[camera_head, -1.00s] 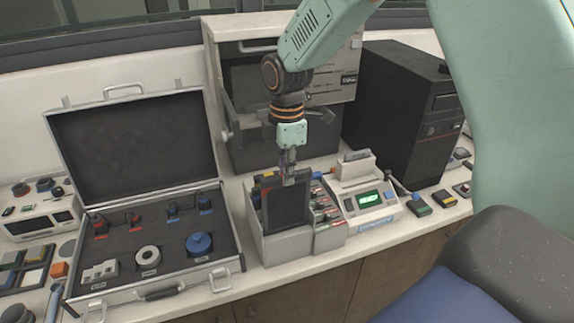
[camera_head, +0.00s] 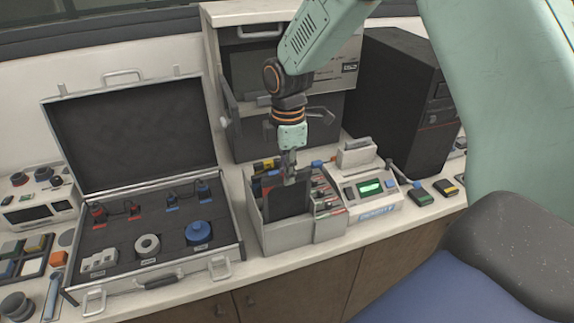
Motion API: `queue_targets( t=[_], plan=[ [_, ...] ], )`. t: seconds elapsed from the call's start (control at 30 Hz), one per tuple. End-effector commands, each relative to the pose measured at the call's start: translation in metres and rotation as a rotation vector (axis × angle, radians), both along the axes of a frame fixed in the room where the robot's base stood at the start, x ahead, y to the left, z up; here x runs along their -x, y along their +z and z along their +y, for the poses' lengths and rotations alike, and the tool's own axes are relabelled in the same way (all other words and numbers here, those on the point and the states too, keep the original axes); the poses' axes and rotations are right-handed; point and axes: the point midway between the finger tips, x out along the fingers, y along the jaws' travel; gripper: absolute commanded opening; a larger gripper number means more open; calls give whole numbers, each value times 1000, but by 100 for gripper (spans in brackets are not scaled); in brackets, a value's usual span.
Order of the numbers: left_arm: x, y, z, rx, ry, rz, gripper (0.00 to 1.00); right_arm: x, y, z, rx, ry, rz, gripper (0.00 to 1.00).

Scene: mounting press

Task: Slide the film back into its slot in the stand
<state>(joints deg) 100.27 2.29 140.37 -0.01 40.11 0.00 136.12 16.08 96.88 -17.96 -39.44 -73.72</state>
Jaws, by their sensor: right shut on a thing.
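The film (camera_head: 289,203) is a dark, flat rectangular plate, upright at the stand. The stand (camera_head: 288,236) is a light grey open box on the bench. My right gripper (camera_head: 290,178) points down from above and is shut on the film's top edge. The lower part of the film is hidden behind the stand's front wall. I cannot tell whether it rests on the slot's bottom. My left gripper is not in view.
An open black case (camera_head: 160,283) with tools stands left of the stand. A device with a green display (camera_head: 371,187) is to the right, with a black computer tower (camera_head: 400,95) behind it. A press-like cabinet (camera_head: 290,75) stands behind the stand.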

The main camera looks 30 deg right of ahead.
Motion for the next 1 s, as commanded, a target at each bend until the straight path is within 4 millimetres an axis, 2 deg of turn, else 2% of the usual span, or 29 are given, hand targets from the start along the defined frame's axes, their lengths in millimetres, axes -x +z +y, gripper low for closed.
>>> queue_targets(
  t=[1.0],
  plan=[
    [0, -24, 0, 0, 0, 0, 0, 0, -62, 0, 0, 0, -1, 0]
  ],
)
